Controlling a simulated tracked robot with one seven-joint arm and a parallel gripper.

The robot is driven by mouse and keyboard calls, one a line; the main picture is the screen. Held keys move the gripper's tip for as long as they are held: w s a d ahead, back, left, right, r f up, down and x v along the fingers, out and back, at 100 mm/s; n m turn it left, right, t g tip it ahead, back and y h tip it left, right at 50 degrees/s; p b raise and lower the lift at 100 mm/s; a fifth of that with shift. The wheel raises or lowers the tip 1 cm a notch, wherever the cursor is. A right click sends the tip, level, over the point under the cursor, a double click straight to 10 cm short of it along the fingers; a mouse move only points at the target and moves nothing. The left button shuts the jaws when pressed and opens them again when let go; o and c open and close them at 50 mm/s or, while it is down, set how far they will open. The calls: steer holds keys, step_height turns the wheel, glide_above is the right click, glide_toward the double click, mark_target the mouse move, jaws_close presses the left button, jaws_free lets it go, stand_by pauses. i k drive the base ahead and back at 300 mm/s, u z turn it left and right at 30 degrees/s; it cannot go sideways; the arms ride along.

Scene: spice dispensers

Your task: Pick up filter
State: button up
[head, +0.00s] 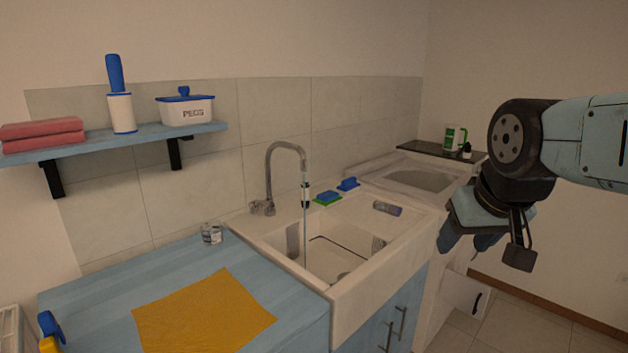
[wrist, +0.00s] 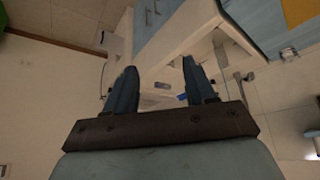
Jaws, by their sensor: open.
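No thing in view is clearly marked as the filter. A small grey-blue cylinder (head: 387,208) lies on its side on the right rim of the white sink (head: 345,300); it may be the filter, but I cannot tell. My gripper (head: 466,243) hangs in the air to the right of the sink, pointing down, apart from everything. In the wrist view my gripper (wrist: 160,68) has its two fingers spread with nothing held. A small bluish thing (wrist: 162,85) shows far off between the fingers, too small to identify.
A tap (head: 285,165) with a thin stream stands behind the sink. A green sponge (head: 327,198) and a blue item (head: 348,184) lie on the back rim. A yellow cloth (head: 205,312) and small jars (head: 211,233) are on the blue counter. A white flap (head: 463,294) stands out low at right.

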mark_target(391, 209)
steer(key=z, duration=0.5)
steer(key=k, duration=1.25)
steer(key=z, duration=0.9)
steer(key=i, duration=2.05)
steer(key=u, duration=0.35)
steer(key=i, duration=1)
steer(key=u, duration=1.25)
steer(key=i, duration=0.8)
steer(key=u, duration=0.45)
steer(key=k, duration=0.7)
